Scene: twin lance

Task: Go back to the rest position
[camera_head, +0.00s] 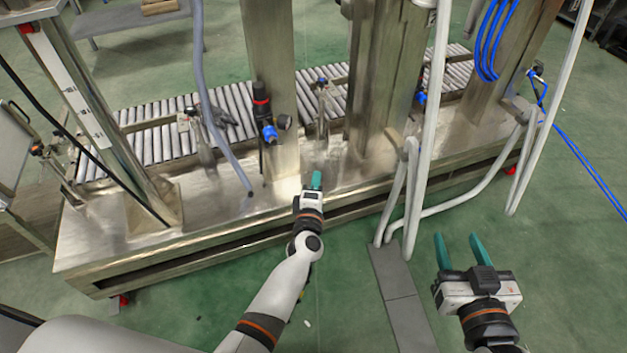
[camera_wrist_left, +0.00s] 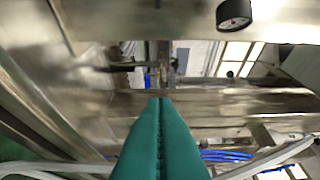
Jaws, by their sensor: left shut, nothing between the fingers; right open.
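My left gripper (camera_head: 317,181) is shut and empty, with its teal fingers pressed together over the front edge of the metal machine bench (camera_head: 240,215). Its closed fingers fill the lower middle of the left wrist view (camera_wrist_left: 160,102). My right gripper (camera_head: 457,250) is open and empty, its two teal fingers apart, over the green floor at the lower right of the head view. I cannot tell whether the left fingertips touch the bench.
A roller conveyor (camera_head: 160,140) runs behind the bench. Metal posts (camera_head: 272,80), white hoses (camera_head: 425,150) and blue tubes (camera_head: 495,40) stand near the arms. A round gauge (camera_wrist_left: 235,14) shows in the left wrist view. Grey floor plates (camera_head: 395,285) lie between the arms. The green floor (camera_head: 570,260) at right is clear.

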